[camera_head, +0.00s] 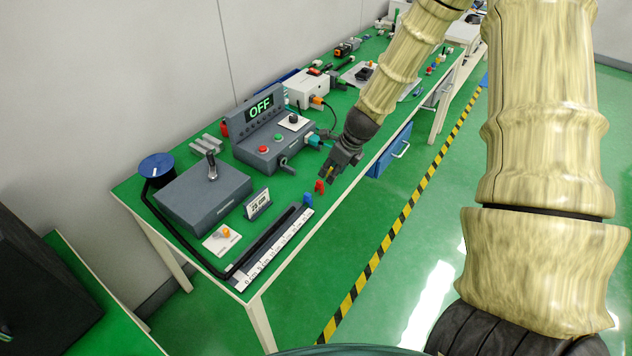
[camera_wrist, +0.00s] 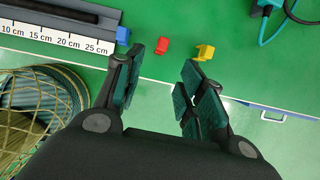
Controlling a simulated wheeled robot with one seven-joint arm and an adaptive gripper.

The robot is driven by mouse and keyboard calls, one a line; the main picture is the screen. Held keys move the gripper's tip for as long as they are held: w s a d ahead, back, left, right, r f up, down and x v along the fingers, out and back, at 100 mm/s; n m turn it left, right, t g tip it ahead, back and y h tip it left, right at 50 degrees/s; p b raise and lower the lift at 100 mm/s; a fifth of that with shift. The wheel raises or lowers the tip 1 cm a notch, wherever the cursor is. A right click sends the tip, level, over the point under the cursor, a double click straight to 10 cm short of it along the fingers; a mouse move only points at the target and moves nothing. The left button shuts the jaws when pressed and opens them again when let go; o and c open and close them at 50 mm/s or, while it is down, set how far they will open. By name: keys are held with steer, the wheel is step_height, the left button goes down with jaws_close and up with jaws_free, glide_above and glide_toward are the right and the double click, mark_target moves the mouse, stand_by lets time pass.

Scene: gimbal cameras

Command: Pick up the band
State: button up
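A long black band (camera_head: 189,246) runs from the blue drum (camera_head: 156,165) around the grey joystick box to a white ruler (camera_head: 266,257) on the green bench. A straight dark stretch beside the ruler shows at the wrist view's top left (camera_wrist: 62,11). I cannot tell whether it is the same piece. Small blue (camera_wrist: 122,35), red (camera_wrist: 162,46) and yellow (camera_wrist: 204,52) pieces stand in a row past the ruler's end. My gripper (camera_wrist: 163,76) is open and empty, its fingers pointing toward the red and yellow pieces. In the head view, it hangs near the bench's front edge (camera_head: 333,174).
A grey control box (camera_head: 266,150) with an "OFF" display stands behind my gripper. A small sign (camera_head: 257,203) and a white plate with an orange knob (camera_head: 222,238) stand near the ruler. A blue drawer (camera_head: 392,150) hangs under the bench. The striped floor beside the bench is clear.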

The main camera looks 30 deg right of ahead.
mark_target(320, 181)
steer(key=shift+m, duration=0.3)
steer(key=shift+w+p+x, duration=0.2)
steer(key=shift+p+x, duration=0.1)
steer(key=shift+x, duration=1.05)
steer(key=shift+w+p+x, duration=0.25)
steer(key=shift+x, duration=1.1)
steer(key=shift+p+x, duration=0.6)
steer(key=shift+x, duration=0.45)
steer(key=shift+p+x, duration=0.3)
steer(key=shift+x, duration=1)
steer(key=shift+w+a+r, duration=0.1)
steer(key=shift+w+a, duration=0.05)
steer(key=shift+w, duration=0.05)
jaws_close()
